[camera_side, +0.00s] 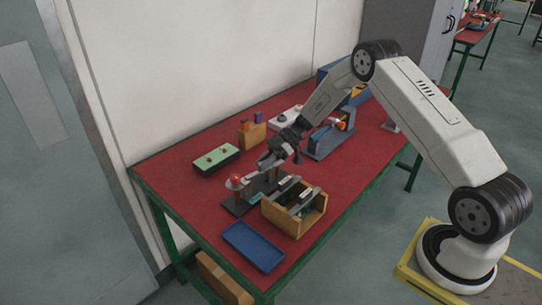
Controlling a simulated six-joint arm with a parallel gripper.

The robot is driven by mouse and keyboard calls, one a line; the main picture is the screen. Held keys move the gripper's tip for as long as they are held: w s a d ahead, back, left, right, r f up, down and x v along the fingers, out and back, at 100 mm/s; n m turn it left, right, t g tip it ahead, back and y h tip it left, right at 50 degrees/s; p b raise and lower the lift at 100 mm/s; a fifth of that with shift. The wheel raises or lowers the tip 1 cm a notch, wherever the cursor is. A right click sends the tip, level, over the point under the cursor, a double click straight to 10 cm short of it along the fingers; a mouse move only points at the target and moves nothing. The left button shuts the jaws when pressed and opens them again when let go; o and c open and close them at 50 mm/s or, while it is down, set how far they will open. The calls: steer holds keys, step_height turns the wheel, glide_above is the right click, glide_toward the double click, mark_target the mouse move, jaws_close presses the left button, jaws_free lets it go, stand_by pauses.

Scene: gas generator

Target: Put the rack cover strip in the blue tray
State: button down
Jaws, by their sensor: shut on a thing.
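My gripper (263,165) is low over the dark grey rack (236,207), near the middle of the table. It is shut on what looks like the rack cover strip (247,179), a pale narrow piece along the rack's top. The fingertips are small here, and I cannot tell whether the strip still touches the rack. A red round thing (236,178) shows at the strip's left end. The blue tray (253,247) lies empty on the table's front part, in front of the rack.
A wooden box (285,217) with several grey and dark pieces stands right of the rack. A green block (216,158) lies behind left, a wooden holder (252,132) behind it. A blue-grey fixture (327,143) stands behind right. Red tabletop is clear left of the tray.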

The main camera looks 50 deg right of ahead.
steer(key=shift+w+f, duration=0.5)
steer(key=shift+w, duration=0.3)
steer(key=shift+w+f, duration=0.5)
steer(key=shift+w, duration=0.3)
steer(key=shift+f, duration=0.15)
steer(key=c, duration=0.6)
jaws_free()
steer(key=shift+d, duration=0.1)
steer(key=shift+s+v, duration=0.1)
steer(key=shift+v, duration=1.8)
steer(key=shift+s+v, duration=0.15)
steer(key=shift+v, duration=1.75)
